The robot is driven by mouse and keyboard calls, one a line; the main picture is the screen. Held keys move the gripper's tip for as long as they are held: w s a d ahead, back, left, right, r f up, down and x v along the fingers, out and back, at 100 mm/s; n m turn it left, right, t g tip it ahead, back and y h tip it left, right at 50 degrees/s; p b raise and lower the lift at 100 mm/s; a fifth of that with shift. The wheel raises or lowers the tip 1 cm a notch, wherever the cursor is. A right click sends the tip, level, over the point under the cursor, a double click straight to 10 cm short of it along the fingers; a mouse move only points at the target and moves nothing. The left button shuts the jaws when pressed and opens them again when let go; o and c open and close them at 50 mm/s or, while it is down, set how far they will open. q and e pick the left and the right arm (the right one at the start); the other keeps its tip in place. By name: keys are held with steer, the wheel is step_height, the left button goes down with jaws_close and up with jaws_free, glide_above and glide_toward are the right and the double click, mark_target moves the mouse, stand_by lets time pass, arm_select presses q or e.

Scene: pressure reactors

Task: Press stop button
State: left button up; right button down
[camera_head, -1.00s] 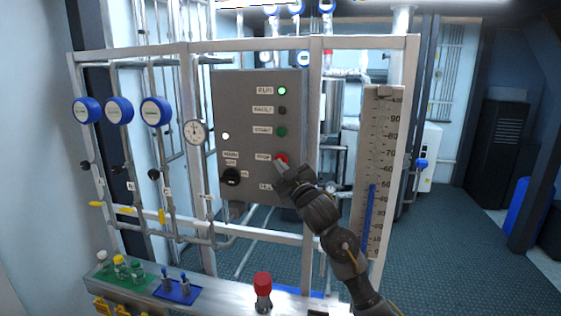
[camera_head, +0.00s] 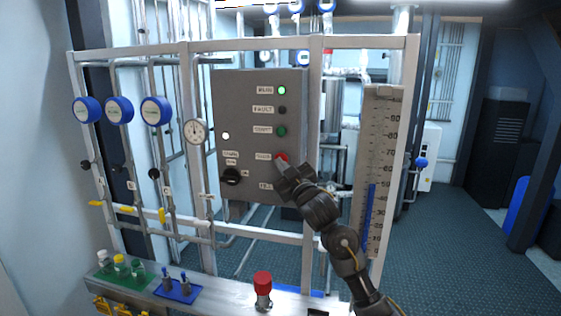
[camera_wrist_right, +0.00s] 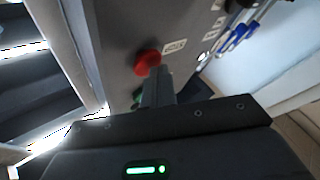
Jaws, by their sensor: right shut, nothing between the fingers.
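The red stop button (camera_head: 282,157) sits on the grey control panel (camera_head: 230,100), beside a small label. The green run lamp (camera_head: 282,90) above it is lit. My right gripper (camera_head: 280,165) is shut and empty, with its fingertips at the lower edge of the red button. In the right wrist view, the red button (camera_wrist_right: 147,62) is at the tips of the shut fingers (camera_wrist_right: 158,72); I cannot tell whether they touch it. My left gripper is not in view.
A black rotary switch (camera_head: 231,176) is at the panel's lower left. A level gauge (camera_head: 380,150) stands right of my arm. A red-capped item (camera_head: 263,285) stands on the bench below. Open floor lies to the right.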

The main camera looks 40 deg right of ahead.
steer(key=shift+d, duration=0.15)
stand_by(0.5)
steer(key=shift+s+a, duration=0.45)
steer(key=shift+a, duration=0.3)
steer(key=shift+s+a+p, duration=0.25)
steer(key=shift+s+a, duration=0.5)
steer(key=shift+a, duration=0.3)
steer(key=shift+s+a+p, duration=0.2)
steer(key=shift+s+a, duration=0.5)
steer(key=shift+a, duration=0.3)
